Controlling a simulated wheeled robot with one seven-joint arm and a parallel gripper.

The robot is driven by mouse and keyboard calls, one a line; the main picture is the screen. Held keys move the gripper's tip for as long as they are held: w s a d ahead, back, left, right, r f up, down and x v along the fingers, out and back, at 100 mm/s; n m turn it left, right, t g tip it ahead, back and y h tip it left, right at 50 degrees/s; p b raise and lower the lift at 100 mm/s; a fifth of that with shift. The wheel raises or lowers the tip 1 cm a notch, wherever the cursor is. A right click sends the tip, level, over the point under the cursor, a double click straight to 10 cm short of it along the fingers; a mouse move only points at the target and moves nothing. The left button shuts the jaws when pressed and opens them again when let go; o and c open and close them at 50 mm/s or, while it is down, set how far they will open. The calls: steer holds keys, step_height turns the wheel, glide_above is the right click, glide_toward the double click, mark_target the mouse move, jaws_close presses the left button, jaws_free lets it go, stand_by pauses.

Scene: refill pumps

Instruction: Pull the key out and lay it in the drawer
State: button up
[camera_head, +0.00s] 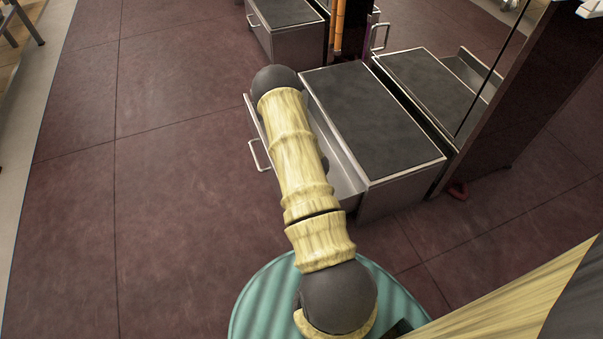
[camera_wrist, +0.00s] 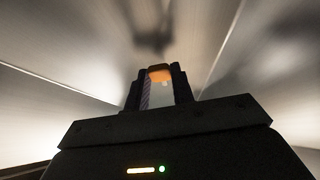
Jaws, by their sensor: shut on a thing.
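In the wrist view my gripper (camera_wrist: 158,82) is shut on a small piece with an orange end and a pale part, which I take to be the key (camera_wrist: 160,73). Bare metal walls surround the gripper, which fits the inside of the drawer; a dark blurred shadow lies ahead of the fingertips. I cannot tell whether the key touches the metal. In the head view the drawer (camera_head: 342,172) is pulled out to the left of its dark-topped metal cabinet. My arm covers much of it, and hides my gripper and the key there.
The drawer's handle (camera_head: 258,156) sticks out at its left side. The cabinet (camera_head: 375,120) stands close on the right, with a second dark-topped unit (camera_head: 428,85) beyond it. Another cabinet (camera_head: 285,12) stands at the top. The floor (camera_head: 175,190) on the left is clear.

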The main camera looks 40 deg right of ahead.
steer(key=o, duration=0.9)
steer(key=p+v, duration=0.9)
steer(key=v, duration=0.8)
steer(key=shift+s+r, duration=0.1)
steer(key=shift+r, duration=0.05)
